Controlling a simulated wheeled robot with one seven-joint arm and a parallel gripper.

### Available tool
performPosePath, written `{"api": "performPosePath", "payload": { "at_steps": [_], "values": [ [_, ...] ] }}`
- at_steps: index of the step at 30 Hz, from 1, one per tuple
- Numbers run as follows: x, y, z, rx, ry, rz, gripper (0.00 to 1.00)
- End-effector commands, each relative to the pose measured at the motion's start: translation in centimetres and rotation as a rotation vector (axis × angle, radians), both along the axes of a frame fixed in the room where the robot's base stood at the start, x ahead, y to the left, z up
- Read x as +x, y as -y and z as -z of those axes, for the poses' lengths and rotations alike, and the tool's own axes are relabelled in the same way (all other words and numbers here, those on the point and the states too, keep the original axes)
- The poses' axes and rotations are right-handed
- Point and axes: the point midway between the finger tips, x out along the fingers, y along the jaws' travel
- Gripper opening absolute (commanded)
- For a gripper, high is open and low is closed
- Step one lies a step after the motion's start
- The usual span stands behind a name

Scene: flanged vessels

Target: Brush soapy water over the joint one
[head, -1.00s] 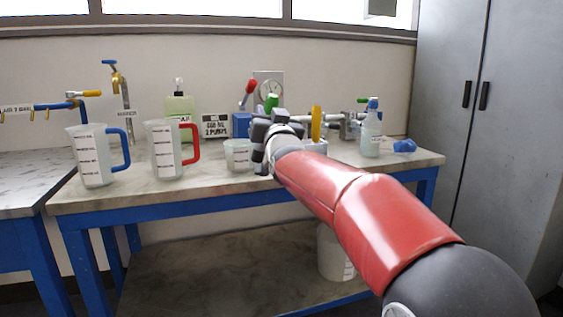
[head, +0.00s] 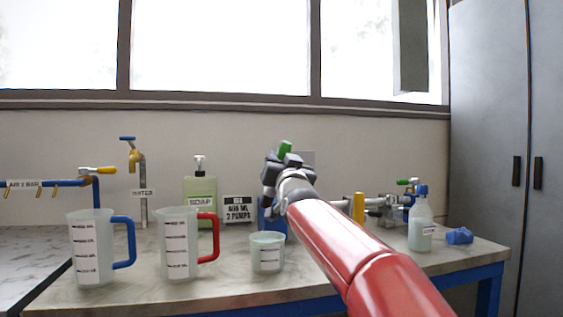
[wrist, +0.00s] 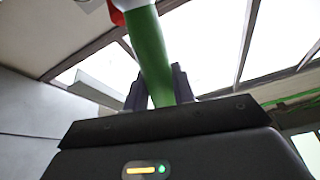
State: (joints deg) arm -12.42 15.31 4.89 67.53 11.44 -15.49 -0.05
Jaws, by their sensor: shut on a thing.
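My gripper (head: 284,160) is raised above the bench and shut on a green handle (head: 285,148), likely the brush. In the wrist view the handle (wrist: 150,55) stands between my fingers (wrist: 159,92), with a red and white part at its upper end, cut off by the frame. A small translucent cup (head: 267,252) with pale liquid stands on the bench below and left of my gripper. Grey metal pipework (head: 382,206) is at the right rear, partly hidden by my arm. I cannot tell which joint is joint one.
A blue-handled jug (head: 90,250) and a red-handled jug (head: 178,245) stand at the left. Behind are a soap bottle (head: 200,198), a sign (head: 238,209) and a water tap (head: 140,180).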

Motion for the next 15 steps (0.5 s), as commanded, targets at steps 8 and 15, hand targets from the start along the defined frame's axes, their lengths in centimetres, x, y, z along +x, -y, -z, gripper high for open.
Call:
{"api": "performPosePath", "payload": {
  "at_steps": [8, 15],
  "values": [
    [0.0, 0.0, 2.7, -0.001, -0.001, 0.000, 0.03],
    [0.0, 0.0, 5.2, -0.001, 0.000, 0.000, 0.03]
  ]
}}
